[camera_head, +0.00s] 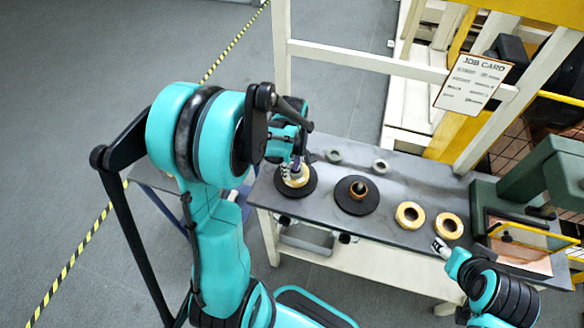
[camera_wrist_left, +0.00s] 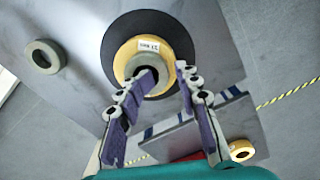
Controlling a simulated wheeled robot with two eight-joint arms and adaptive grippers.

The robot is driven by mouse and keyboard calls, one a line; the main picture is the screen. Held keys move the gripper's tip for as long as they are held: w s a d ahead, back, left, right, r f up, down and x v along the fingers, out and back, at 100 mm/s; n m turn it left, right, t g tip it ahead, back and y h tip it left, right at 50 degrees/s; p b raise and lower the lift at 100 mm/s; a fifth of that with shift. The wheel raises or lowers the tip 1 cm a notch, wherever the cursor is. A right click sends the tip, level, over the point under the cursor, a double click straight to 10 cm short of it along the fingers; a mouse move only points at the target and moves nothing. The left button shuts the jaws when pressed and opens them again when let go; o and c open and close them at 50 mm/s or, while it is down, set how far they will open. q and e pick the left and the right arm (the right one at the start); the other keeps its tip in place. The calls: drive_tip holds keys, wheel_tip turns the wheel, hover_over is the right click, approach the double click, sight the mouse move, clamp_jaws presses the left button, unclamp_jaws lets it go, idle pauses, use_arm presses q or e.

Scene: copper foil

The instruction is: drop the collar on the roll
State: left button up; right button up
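A yellow roll with a white label (camera_wrist_left: 128,50) lies on a black disc (camera_wrist_left: 112,35); in the head view the roll (camera_head: 298,184) is partly hidden by my gripper. A grey ring that looks like a collar (camera_wrist_left: 143,60) sits at the roll's centre around a dark middle. Whether it rests fully down I cannot tell. My left gripper (camera_head: 292,168) is right above the roll; in the left wrist view its fingers (camera_wrist_left: 163,76) are spread, one over the ring's middle, one to its right. My right gripper (camera_head: 440,247) is by the table's front edge, too small to judge.
Grey collars (camera_head: 333,156) and (camera_head: 380,166) lie along the table's back. A second black disc (camera_head: 352,208) carries a copper-coloured core and dark post. Two yellow rolls (camera_head: 401,216) and (camera_head: 439,229) lie to its right. A green machine (camera_head: 530,190) stands at the right end.

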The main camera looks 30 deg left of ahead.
use_arm(q)
drive_tip(key=shift+r+p, duration=0.3)
drive_tip(key=shift+r, duration=0.1)
wheel_tip(320, 180, up, 11)
drive_tip(key=p, duration=0.4)
drive_tip(key=s+d+r+m+t, duration=0.7)
drive_tip(key=s+d+m, duration=0.2)
drive_tip(key=m, duration=0.7)
drive_tip(key=shift+d, duration=0.95)
